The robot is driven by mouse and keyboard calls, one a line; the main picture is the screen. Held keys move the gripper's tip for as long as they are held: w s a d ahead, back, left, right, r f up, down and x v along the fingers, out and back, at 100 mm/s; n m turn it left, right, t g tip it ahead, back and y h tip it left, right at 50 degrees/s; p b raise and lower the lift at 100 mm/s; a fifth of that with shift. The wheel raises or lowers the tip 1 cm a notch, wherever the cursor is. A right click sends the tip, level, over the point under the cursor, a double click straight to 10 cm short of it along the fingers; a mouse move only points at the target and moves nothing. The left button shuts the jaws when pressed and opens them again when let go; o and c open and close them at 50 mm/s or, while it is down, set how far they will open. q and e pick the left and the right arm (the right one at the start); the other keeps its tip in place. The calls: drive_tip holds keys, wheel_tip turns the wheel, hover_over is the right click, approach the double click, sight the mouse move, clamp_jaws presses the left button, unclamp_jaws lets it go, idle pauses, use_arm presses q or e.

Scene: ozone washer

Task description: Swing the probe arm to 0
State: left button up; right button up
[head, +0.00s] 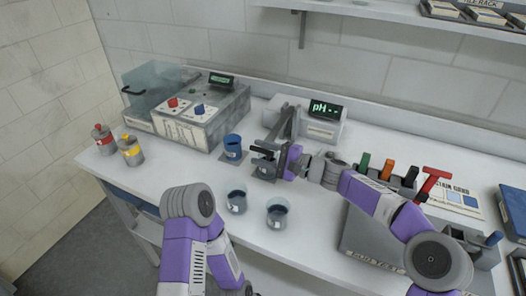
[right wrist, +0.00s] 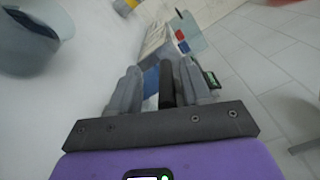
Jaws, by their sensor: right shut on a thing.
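The pH meter (head: 322,128) stands at the back of the bench, its green display reading "pH" with dashes. The grey probe arm (head: 287,122) slopes beside it, to the left of the display. My right gripper (head: 266,158) is at the front of the probe arm's lower part. It is shut on a dark bar (right wrist: 167,84), which shows between its fingers in the right wrist view; I take it for the probe arm's handle. The fingers hide part of it. No angle mark is readable. My left arm is at the lower middle; its gripper is not visible.
A blue cup (head: 232,147) stands left of the probe arm. The ozone washer (head: 200,115) and red and yellow bottles (head: 131,150) are at left.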

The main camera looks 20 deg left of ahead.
drive_tip(key=shift+w+d+f, duration=0.2)
drive_tip(key=shift+w, duration=0.05)
drive_tip(key=shift+d, duration=0.35)
drive_tip(key=s+d+p, duration=0.1)
drive_tip(key=d, duration=0.5)
drive_tip(key=shift+d+r, duration=0.2)
drive_tip(key=shift+d, duration=0.1)
